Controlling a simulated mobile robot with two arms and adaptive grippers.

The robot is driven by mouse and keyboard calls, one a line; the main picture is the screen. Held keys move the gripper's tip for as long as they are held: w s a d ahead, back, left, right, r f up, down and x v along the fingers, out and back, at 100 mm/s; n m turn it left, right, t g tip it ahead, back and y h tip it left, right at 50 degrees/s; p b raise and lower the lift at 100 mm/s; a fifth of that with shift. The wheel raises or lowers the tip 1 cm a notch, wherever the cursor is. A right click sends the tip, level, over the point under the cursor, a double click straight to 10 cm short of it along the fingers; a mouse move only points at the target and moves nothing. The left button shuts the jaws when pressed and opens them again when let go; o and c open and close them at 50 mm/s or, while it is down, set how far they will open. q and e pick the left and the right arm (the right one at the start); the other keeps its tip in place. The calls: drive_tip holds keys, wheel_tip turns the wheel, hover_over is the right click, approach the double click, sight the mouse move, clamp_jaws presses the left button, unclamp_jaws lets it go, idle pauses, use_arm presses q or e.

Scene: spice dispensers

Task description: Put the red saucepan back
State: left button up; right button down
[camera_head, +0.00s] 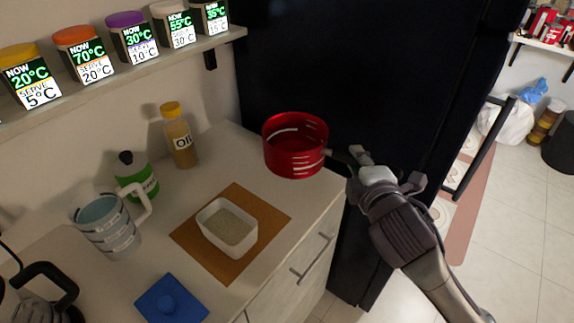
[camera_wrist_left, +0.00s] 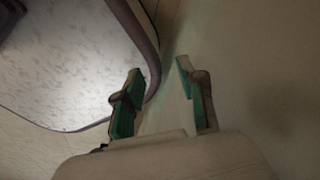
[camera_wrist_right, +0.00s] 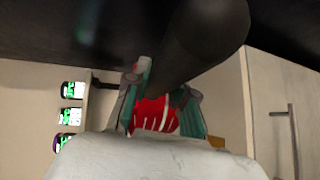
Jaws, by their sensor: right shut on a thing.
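The red saucepan (camera_head: 294,158) is at the back right of the counter in the head view, upright. I cannot tell whether its base touches the counter. My right gripper (camera_head: 352,160) is shut on its dark handle, to the right of the pan. In the right wrist view the handle (camera_wrist_right: 205,40) runs between the fingers (camera_wrist_right: 160,98), with the red pan (camera_wrist_right: 153,116) beyond them. My left gripper (camera_wrist_left: 160,92) shows only in the left wrist view. Its fingers are apart with nothing between them.
A dark fridge (camera_head: 350,70) stands behind. Spice dispensers (camera_head: 130,38) line the shelf.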

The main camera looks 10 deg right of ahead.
sight(315, 167)
drive_tip(key=w+a+f, duration=0.3)
drive_tip(key=w+a, duration=0.1)
drive_tip(key=a, duration=0.1)
drive_tip(key=w+a+f, duration=0.2)
drive_tip(key=w, duration=0.1)
drive_tip(key=shift+a+f, duration=0.15)
drive_tip(key=shift+f, duration=0.2)
drive_tip(key=shift+w+a+f, duration=0.15)
drive_tip(key=shift+w+a, duration=0.05)
drive_tip(key=shift+w, duration=0.05)
drive_tip(key=shift+a+f, duration=0.1)
drive_tip(key=shift+f, duration=0.1)
wheel_tip(315, 167, down, 4)
drive_tip(key=shift+r, duration=0.1)
use_arm(q)
drive_tip(key=shift+s+a+f, duration=0.15)
drive_tip(key=shift+s+f, duration=0.05)
